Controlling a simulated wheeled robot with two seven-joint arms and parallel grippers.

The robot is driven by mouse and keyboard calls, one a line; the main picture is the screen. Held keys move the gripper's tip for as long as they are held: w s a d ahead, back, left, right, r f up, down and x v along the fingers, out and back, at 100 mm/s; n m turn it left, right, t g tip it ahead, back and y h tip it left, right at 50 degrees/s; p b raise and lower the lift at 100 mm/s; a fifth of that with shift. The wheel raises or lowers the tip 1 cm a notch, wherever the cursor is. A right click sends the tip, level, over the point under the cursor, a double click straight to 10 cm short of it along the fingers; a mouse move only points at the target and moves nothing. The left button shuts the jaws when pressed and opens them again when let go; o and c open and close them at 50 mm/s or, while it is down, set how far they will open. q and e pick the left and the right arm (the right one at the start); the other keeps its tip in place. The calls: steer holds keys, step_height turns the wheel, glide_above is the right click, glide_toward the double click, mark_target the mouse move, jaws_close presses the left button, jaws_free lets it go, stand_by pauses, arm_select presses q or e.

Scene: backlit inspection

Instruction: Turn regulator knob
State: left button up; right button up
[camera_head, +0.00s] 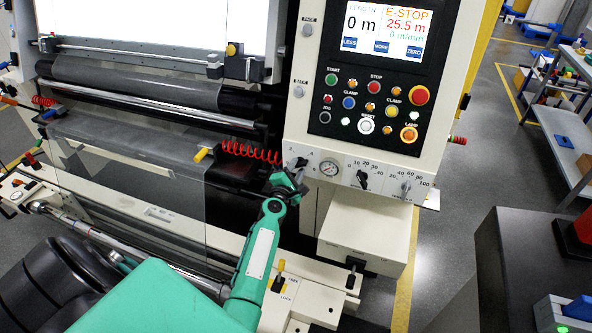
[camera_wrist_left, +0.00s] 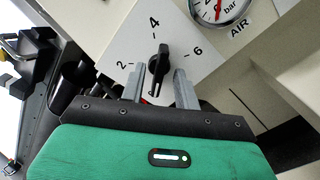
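The black regulator knob (camera_wrist_left: 159,62) sits on a white dial plate marked 2, 4 and 6, with its pointer end up near the 4. My left gripper (camera_wrist_left: 160,77) is open, with one finger on each side of the knob's lower part and a visible gap on both sides. In the head view my left gripper (camera_head: 294,178) is at the left end of the machine's lower panel and hides part of the knob. Contact with the plate cannot be told. My right gripper is in neither view.
The air gauge (camera_head: 329,168) is just right of the knob; it also shows in the wrist view (camera_wrist_left: 219,8). Further right are two more knobs (camera_head: 362,179). A red coiled hose (camera_head: 252,152) hangs at the left. A white box (camera_head: 365,230) juts out below the panel.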

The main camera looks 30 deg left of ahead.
arm_select(q)
steer(key=shift+s, duration=0.1)
steer(key=b+v, duration=0.1)
steer(key=v, duration=1.2)
steer(key=shift+s+b, duration=0.35)
steer(key=shift+b, duration=0.05)
steer(key=shift+f, duration=0.1)
